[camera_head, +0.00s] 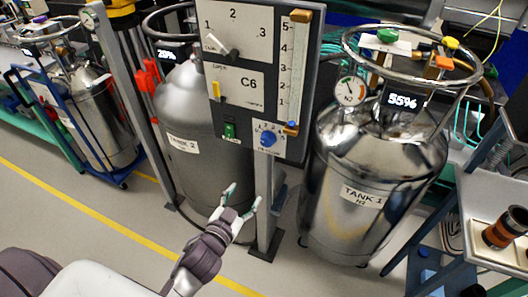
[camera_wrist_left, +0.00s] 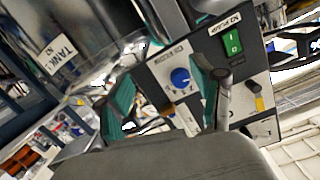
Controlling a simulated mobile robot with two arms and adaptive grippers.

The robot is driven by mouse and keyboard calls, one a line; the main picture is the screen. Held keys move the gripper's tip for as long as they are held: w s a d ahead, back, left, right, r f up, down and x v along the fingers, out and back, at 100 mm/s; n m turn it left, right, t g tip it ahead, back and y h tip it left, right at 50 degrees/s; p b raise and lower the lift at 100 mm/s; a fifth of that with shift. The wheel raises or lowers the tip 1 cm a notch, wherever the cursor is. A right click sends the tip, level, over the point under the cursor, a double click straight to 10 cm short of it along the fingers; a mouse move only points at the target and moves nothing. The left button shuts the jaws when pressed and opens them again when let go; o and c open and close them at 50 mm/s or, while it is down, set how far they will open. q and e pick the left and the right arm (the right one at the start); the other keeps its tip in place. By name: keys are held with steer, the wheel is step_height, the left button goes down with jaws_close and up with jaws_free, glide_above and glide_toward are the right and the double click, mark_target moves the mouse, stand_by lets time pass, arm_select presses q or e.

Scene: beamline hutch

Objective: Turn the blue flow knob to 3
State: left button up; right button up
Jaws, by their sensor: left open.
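The blue flow knob (camera_head: 267,139) sits on a small white dial plate (camera_head: 262,128) at the bottom right of the grey control panel (camera_head: 213,117). Its pointer and the dial numbers are too small to read surely. In the left wrist view the blue knob (camera_wrist_left: 180,77) shows between the two fingers, beyond them. My left gripper (camera_head: 243,199) is open and empty, below the knob and apart from it in the head view. My right gripper is not in view.
A green switch (camera_head: 230,130) sits left of the knob. A flow tube (camera_head: 294,70) rises above it. A dull tank (camera_head: 190,110) stands behind left and a shiny tank (camera_head: 355,160) right. The panel's post (camera_head: 266,205) stands close beside my left gripper.

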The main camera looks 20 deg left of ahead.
mark_target(266, 143)
arm_select(q)
step_height(266, 143, up, 7)
steer(key=t, duration=0.2)
steer(key=w, duration=0.4)
steer(key=w+p, duration=0.1)
steer(key=w, duration=0.4)
steer(key=w+p, duration=0.1)
steer(key=w, duration=0.3)
steer(key=shift+w+d, duration=0.3)
steer(key=shift+w, duration=0.1)
steer(key=c, duration=1.1)
steer(key=shift+c, duration=0.2)
